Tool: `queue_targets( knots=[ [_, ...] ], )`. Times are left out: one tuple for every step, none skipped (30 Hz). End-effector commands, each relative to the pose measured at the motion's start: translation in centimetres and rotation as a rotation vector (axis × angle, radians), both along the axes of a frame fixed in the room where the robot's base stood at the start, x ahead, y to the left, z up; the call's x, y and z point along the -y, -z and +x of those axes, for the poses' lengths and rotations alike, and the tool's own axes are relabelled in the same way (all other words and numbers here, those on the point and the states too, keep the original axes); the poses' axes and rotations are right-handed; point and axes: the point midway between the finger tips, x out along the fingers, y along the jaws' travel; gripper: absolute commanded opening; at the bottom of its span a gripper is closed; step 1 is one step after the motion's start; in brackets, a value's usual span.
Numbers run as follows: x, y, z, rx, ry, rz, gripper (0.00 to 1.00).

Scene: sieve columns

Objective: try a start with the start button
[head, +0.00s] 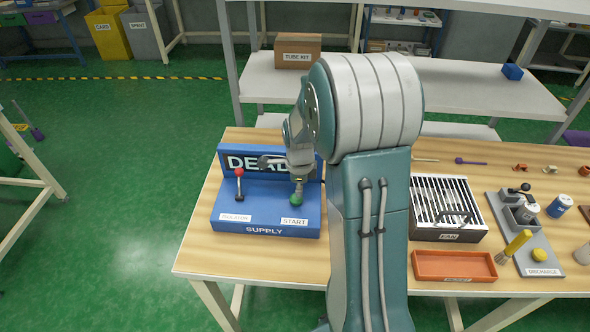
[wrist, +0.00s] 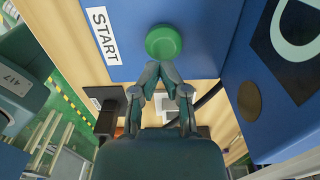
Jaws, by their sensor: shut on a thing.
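The green start button (head: 297,200) sits on the blue supply box (head: 262,231), above the START label (head: 294,222). My gripper (head: 298,188) points down right at the button from above. In the wrist view the button (wrist: 163,42) shows as a round green cap beside the START label (wrist: 103,36). The exact contact is partly hidden by the fingers.
A red-knobbed lever (head: 239,173) stands left of the button above the ISOLATION label (head: 235,217). Right of my arm are a slatted box (head: 447,237), an orange tray (head: 453,266) and a grey discharge station (head: 538,272). The wooden table's front left is clear.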

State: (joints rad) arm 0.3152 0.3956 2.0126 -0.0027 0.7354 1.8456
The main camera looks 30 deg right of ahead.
Motion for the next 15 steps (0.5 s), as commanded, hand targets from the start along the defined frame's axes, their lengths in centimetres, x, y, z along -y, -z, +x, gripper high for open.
queue_targets(
  knots=[
    [0.1, -1.2, 0.1, 0.006, -0.001, -0.003, 0.0],
    [0.0, -1.7, 0.1, 0.005, -0.001, -0.002, 0.0],
    [0.1, -2.5, 0.1, 0.007, -0.001, -0.001, 0.0],
    [0.2, -3.1, 0.1, 0.006, -0.001, 0.0, 0.0],
    [0.3, -3.7, 0.2, 0.008, -0.001, -0.001, 0.0],
    [0.4, -4.5, 0.2, 0.008, 0.0, 0.001, 0.0],
    [0.5, -5.1, 0.2, 0.007, 0.0, 0.002, 0.0],
    [0.6, -5.6, 0.1, 0.007, 0.0, 0.004, 0.0],
    [0.8, -6.5, 0.2, 0.008, 0.0, 0.005, 0.0],
    [0.8, -7.0, 0.2, 0.009, 0.0, 0.005, 0.0],
    [0.8, -7.5, 0.2, 0.007, 0.0, 0.006, 0.0],
    [0.8, -8.1, 0.2, 0.008, 0.0, 0.004, 0.0],
    [0.7, -8.6, 0.2, 0.007, 0.0, 0.004, 0.0],
    [0.6, -9.0, 0.2, 0.007, 0.0, 0.003, 0.0],
    [0.4, -9.4, 0.2, 0.007, 0.0, 0.001, 0.0]
  ],
)
